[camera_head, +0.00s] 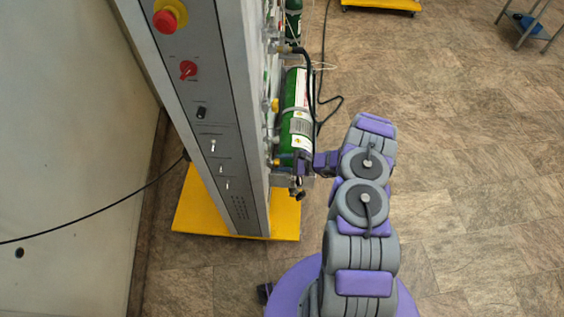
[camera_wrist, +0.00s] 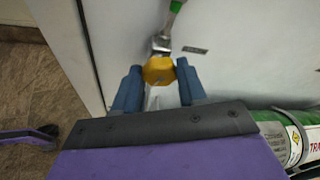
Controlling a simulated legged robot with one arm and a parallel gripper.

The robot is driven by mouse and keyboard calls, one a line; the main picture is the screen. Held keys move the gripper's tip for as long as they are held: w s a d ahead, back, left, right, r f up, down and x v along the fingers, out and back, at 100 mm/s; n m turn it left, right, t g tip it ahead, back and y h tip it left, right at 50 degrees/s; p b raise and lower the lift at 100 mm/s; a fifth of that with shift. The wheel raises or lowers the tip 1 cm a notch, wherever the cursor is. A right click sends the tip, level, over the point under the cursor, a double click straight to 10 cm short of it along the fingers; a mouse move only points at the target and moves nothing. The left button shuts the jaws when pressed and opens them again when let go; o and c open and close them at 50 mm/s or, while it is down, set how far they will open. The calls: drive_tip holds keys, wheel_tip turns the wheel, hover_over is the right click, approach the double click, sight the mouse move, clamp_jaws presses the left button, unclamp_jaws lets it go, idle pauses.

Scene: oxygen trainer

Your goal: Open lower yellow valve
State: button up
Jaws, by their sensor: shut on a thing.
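The yellow valve (camera_wrist: 158,70) is a faceted knob on a metal fitting, seen in the wrist view between the two blue fingers of my gripper (camera_wrist: 158,88). The fingers are shut on it, one on each side. In the head view, my gripper (camera_head: 304,164) reaches left to the lower side of the trainer panel. A small yellow part of the lower valve (camera_head: 286,161) shows beside it, mostly hidden. Another yellow valve (camera_head: 275,105) sits higher on the same side. How far the held valve is turned cannot be told.
A green cylinder (camera_head: 296,125) is mounted just above my gripper, and its end (camera_wrist: 285,125) shows at the wrist view's right. A black hose (camera_head: 312,90) hangs beside it. The grey cabinet (camera_head: 205,110) stands on a yellow base (camera_head: 285,222).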

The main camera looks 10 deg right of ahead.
drive_tip(key=shift+s+f+n+t+b, duration=0.1)
drive_tip(key=shift+n+t+b, duration=0.3)
drive_tip(key=shift+n+b, duration=0.3)
drive_tip(key=shift+s+f+n+t+b, duration=0.1)
drive_tip(key=shift+n+t+b, duration=0.3)
drive_tip(key=shift+n+b, duration=0.25)
drive_tip(key=o, duration=1.1)
drive_tip(key=shift+c, duration=0.2)
drive_tip(key=shift+r, duration=0.1)
drive_tip(key=p+v, duration=0.4)
drive_tip(key=v, duration=1.3)
drive_tip(key=shift+s, duration=0.2)
